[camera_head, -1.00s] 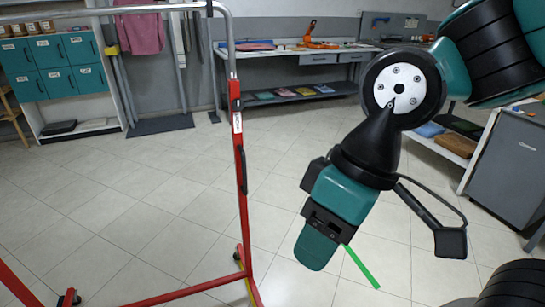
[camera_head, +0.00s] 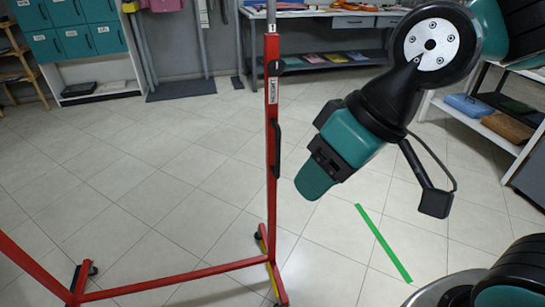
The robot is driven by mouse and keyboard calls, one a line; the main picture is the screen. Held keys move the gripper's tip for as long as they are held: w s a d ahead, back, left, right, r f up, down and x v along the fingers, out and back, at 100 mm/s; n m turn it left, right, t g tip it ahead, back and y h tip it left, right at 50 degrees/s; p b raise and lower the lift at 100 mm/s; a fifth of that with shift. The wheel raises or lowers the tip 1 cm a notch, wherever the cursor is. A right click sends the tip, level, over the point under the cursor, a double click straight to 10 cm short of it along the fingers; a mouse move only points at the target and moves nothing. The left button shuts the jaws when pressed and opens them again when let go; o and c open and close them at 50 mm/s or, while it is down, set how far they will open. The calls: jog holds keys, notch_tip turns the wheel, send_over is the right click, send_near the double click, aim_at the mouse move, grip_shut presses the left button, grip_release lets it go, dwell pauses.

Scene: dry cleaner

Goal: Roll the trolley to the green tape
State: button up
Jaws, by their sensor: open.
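The trolley (camera_head: 271,160) is a red wheeled frame with a grey upper pole, a black handle on its right upright and a low red crossbar. It stands at the left and centre; its top is cut off. The green tape (camera_head: 383,243) is a strip on the tiled floor, to the right of the trolley's right foot and apart from it. My gripper (camera_head: 318,180) hangs in the air to the right of the upright, pointing down and left. It is open and appears empty, apart from the trolley. Its fingers are seen only partly.
Teal lockers (camera_head: 75,28) and a shelf stand at the back left. A workbench (camera_head: 345,22) with a low shelf is along the back wall. A shelf unit (camera_head: 487,120) stands at the right. The tiled floor around the tape is clear.

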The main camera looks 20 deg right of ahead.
jog(key=w+d+f+m+t+b, duration=0.15)
jog(key=w+f+t+b, duration=0.45)
jog(key=w+f+b, duration=0.6)
jog(key=m+t+h+b, duration=0.2)
jog(key=m+t+b, duration=0.1)
jog(key=t+b, duration=0.55)
send_near(279, 149)
jog(key=shift+n+t, duration=0.25)
jog(key=shift+t, duration=0.2)
jog(key=w+p, duration=0.2)
jog(key=p, duration=0.1)
jog(key=w+a+p, duration=0.1)
jog(key=w+p, duration=0.5)
jog(key=shift+w+a+f+p, duration=0.15)
jog(key=shift+w+a+p, duration=0.1)
jog(key=shift+p, duration=0.1)
jog(key=shift+w+a+f+p, duration=0.1)
jog(key=shift+w+f+p, duration=0.05)
jog(key=shift+w+p, duration=0.35)
jog(key=shift+w+a+f+p, duration=0.1)
jog(key=shift+w+f+p, duration=0.05)
jog(key=shift+w+p, duration=0.35)
